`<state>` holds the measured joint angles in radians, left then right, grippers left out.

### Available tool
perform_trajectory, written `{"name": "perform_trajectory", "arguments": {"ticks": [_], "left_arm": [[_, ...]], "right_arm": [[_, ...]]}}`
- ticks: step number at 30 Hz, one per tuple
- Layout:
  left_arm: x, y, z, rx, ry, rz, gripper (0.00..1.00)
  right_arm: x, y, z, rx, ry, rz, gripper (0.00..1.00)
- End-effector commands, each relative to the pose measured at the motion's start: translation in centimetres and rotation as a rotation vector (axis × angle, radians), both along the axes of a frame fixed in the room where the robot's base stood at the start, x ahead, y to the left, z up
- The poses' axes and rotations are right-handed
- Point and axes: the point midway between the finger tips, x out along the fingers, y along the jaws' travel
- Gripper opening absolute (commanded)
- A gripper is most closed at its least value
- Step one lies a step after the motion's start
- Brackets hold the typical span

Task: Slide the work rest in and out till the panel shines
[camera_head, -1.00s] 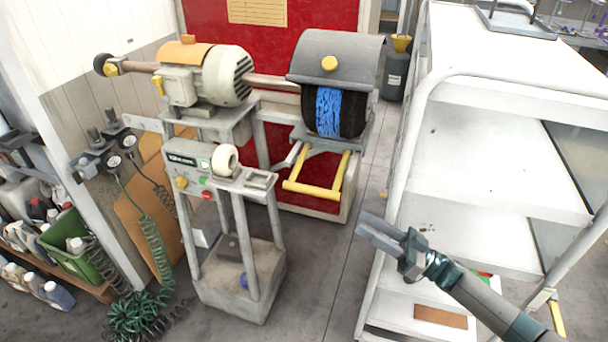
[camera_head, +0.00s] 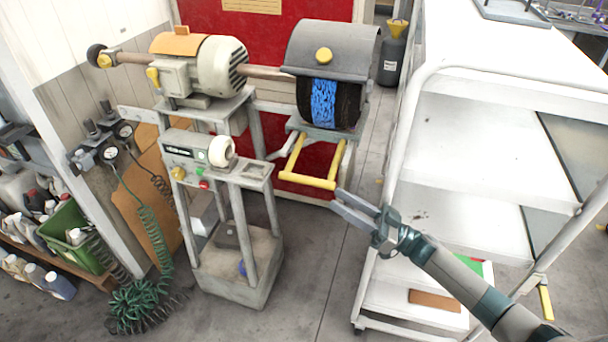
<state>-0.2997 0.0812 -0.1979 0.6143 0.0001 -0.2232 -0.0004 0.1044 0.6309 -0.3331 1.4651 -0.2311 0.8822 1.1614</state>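The work rest shows as a yellow U-shaped bar (camera_head: 307,181) below the hooded buffing wheel with its blue and black brush (camera_head: 323,102). It sticks out toward me. The control panel (camera_head: 185,158) on the grey stand at the left has a small dark display, a white knob, and red, green and yellow buttons. My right gripper (camera_head: 335,199) comes in from the lower right. Its two fingers point left with a narrow gap between them, and it is empty. The fingertips look just right of the bar's near right corner; contact cannot be told. My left gripper is not in view.
A white shelf cart (camera_head: 480,140) stands at the right, close to my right arm. A motor (camera_head: 200,68) sits left of the wheel. Green coiled hoses (camera_head: 145,300) lie at the lower left. The floor between stand and cart is clear.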

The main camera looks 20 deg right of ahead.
Motion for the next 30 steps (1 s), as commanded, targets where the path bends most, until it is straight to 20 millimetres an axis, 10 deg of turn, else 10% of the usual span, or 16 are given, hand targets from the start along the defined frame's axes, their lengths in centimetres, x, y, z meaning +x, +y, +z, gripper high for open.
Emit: {"name": "perform_trajectory", "arguments": {"ticks": [18,30], "left_arm": [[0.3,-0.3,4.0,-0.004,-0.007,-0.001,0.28],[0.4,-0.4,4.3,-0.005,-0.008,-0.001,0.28]], "right_arm": [[6.0,7.4,4.1,0.001,0.001,-0.001,0.36],[6.7,8.3,4.3,-0.001,0.001,-0.001,0.36]]}}
